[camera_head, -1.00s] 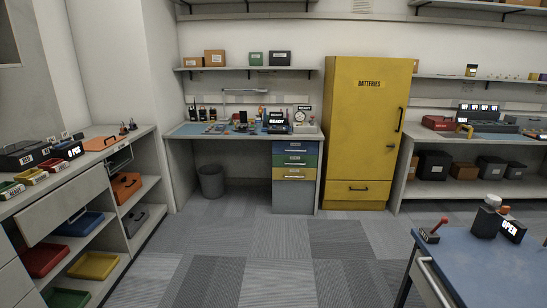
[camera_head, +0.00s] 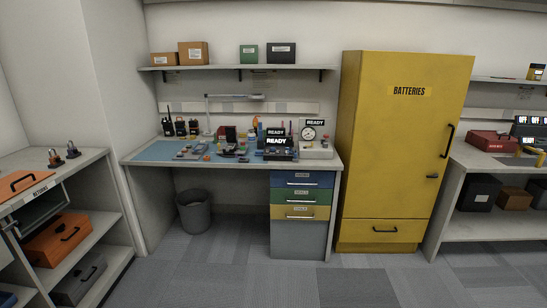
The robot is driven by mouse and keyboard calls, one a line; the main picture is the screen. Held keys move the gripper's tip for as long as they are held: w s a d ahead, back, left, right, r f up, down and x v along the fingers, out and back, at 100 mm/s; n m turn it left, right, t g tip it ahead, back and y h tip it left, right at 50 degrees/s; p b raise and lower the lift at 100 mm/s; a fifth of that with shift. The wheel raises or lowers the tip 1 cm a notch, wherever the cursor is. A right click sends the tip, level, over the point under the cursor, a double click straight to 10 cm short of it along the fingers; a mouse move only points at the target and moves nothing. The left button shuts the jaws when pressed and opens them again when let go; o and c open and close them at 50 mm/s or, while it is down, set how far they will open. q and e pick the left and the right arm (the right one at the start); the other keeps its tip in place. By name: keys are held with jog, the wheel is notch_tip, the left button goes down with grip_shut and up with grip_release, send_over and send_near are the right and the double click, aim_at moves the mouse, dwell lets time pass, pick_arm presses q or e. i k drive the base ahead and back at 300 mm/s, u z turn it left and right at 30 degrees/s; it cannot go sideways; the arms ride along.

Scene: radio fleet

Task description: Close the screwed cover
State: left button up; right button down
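No screwed cover can be made out from here. A workbench (camera_head: 150,166) stands against the back wall ahead, with several small parts and devices on its blue mat (camera_head: 155,152). A device with a round gauge (camera_head: 310,134) and a "READY" sign stands at the bench's right end. A dark device (camera_head: 279,147) with another "READY" sign is left of it. The small parts on the mat are too small to tell apart. Neither of my grippers is in view.
A yellow "BATTERIES" cabinet (camera_head: 395,150) stands right of the bench. A waste bin (camera_head: 194,211) is under the bench, left of the drawers (camera_head: 300,212). A shelf unit (camera_head: 100,230) with an orange case (camera_head: 58,240) is at left. The carpet (camera_head: 230,275) ahead is clear.

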aim_at(230, 132)
jog(key=i, duration=2.8)
jog(key=u, duration=1.8)
